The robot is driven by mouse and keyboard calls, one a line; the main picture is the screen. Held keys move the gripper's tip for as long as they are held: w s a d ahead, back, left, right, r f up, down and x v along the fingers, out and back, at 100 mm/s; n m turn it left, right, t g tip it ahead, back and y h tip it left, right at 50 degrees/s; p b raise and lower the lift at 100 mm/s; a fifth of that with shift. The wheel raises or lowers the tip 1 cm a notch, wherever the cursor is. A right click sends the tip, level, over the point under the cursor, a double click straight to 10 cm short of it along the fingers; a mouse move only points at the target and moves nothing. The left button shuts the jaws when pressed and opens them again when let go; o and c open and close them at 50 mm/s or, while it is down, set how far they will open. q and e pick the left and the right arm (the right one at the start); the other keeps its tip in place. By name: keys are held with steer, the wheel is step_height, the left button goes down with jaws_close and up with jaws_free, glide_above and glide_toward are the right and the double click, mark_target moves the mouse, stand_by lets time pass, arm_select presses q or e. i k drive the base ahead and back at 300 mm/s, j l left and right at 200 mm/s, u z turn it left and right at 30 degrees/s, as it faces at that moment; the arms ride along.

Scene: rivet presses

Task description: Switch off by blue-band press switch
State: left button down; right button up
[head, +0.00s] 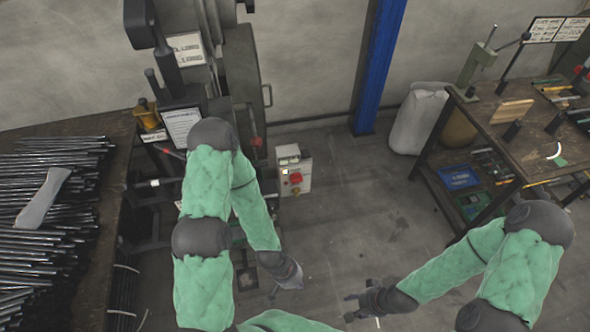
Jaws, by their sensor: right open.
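A light grey switch box (294,168) with a red knob (295,178) stands low beside a dark grey press (238,75), at the centre-left of the head view. I cannot make out a blue band on this press, part of which is hidden behind my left arm. My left gripper (287,284) hangs below the switch box in the picture, apart from it; whether its fingers are open or shut is unclear. My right gripper (351,307) is open and empty over the floor, to the right of the left one and well away from the switch box.
A table (118,165) with many metal rods stands at the left. A workbench (495,115) with tools and a lower shelf stands at the right. A blue pillar (378,70) and a white sack (416,118) are at the wall. The middle floor (350,210) is clear.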

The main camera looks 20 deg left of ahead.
mark_target(296, 178)
steer(key=j+u, duration=0.4)
steer(key=j, duration=1.05)
steer(key=k, duration=0.05)
